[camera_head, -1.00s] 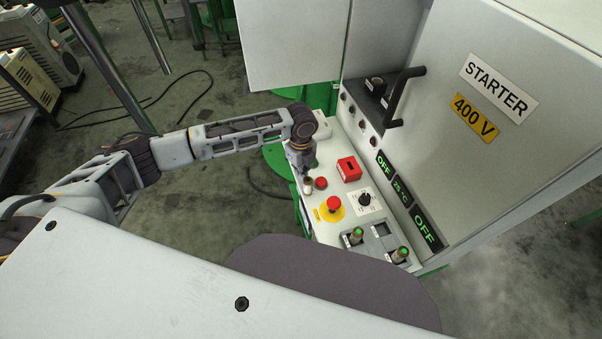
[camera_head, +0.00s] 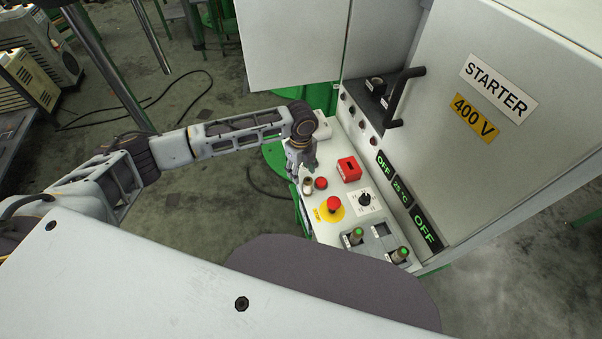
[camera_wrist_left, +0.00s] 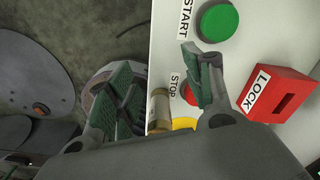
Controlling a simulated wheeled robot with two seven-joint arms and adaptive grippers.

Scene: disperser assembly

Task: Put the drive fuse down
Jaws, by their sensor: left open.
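The drive fuse (camera_head: 307,187), a small tan cylinder, stands on the left edge of the white control panel (camera_head: 330,231), beside a red button. My left gripper (camera_head: 302,172) is just above and behind it, open and empty. In the left wrist view the gripper (camera_wrist_left: 160,88) has its two green-padded fingers spread wide. The fuse (camera_wrist_left: 159,108) shows between them, partly hidden by the gripper body at its lower end. Two other fuses with green tops (camera_head: 356,236) stand in the grey holder (camera_head: 379,246) at the panel's near end. My right gripper is out of view.
The panel also carries a red lock block (camera_head: 349,169), a red emergency stop (camera_head: 334,204) on yellow and a black rotary knob (camera_head: 365,199). The starter cabinet (camera_head: 480,130) rises on the right. Open floor lies to the left of the panel.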

